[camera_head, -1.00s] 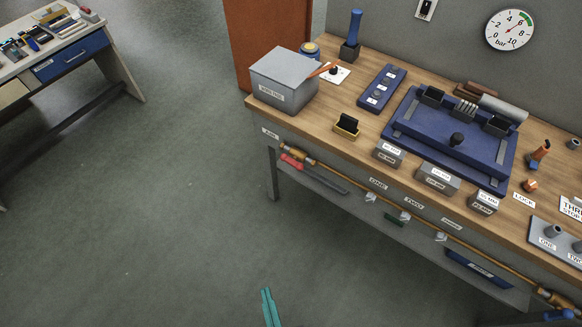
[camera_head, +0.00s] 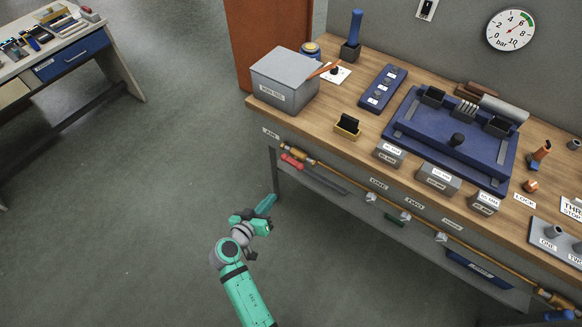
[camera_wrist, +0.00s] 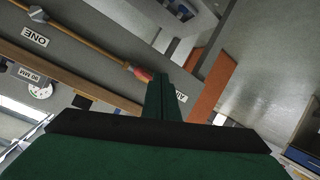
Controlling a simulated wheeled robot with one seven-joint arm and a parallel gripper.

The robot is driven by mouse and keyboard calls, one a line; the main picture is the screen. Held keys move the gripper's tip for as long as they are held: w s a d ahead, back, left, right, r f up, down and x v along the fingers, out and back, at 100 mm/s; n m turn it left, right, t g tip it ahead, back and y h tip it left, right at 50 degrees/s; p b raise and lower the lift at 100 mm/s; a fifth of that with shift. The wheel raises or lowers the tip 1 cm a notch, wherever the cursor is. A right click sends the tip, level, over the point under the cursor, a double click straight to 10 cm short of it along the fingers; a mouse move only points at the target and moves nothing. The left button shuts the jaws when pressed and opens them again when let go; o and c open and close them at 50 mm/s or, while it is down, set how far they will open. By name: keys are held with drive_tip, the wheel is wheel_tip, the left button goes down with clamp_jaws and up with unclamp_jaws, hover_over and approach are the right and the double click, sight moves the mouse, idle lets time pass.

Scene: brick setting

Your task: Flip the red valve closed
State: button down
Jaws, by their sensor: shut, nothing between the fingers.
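The red valve handle (camera_head: 292,161) sits at the left end of the brass pipe along the bench front, under the AIR label (camera_head: 271,133). It lies roughly parallel to the pipe. My gripper (camera_head: 267,204), with teal fingers, is below and left of the handle, apart from it, in front of the bench's left leg. In the wrist view the fingers (camera_wrist: 162,90) are together with nothing between them. The red handle (camera_wrist: 143,75) shows there just left of the fingertips, partly near their edge; how far beyond them cannot be told.
A lower shelf (camera_head: 360,209) sits beneath. The floor (camera_head: 160,200) left of the bench is clear.

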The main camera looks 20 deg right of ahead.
drive_tip(key=w+d+r+m+g+h, duration=0.1)
drive_tip(key=w+r+m+h, duration=0.2)
drive_tip(key=w+r, duration=0.2)
wheel_tip(320, 180, up, 3)
drive_tip(key=shift+w+d+r+h, duration=0.1)
drive_tip(key=shift+w+d+h, duration=0.1)
drive_tip(key=shift+d+h, duration=0.15)
hover_over(288, 160)
drive_tip(key=s+a, duration=0.1)
drive_tip(key=s, duration=0.3)
wheel_tip(288, 160, down, 2)
drive_tip(key=shift+s+d+f, duration=0.15)
drive_tip(key=shift+f, duration=0.55)
drive_tip(key=shift+s+d+f, duration=0.1)
drive_tip(key=shift+s+f, duration=0.05)
drive_tip(key=shift+f, duration=0.55)
drive_tip(key=shift+s+d+f, duration=0.15)
drive_tip(key=shift+f, duration=0.55)
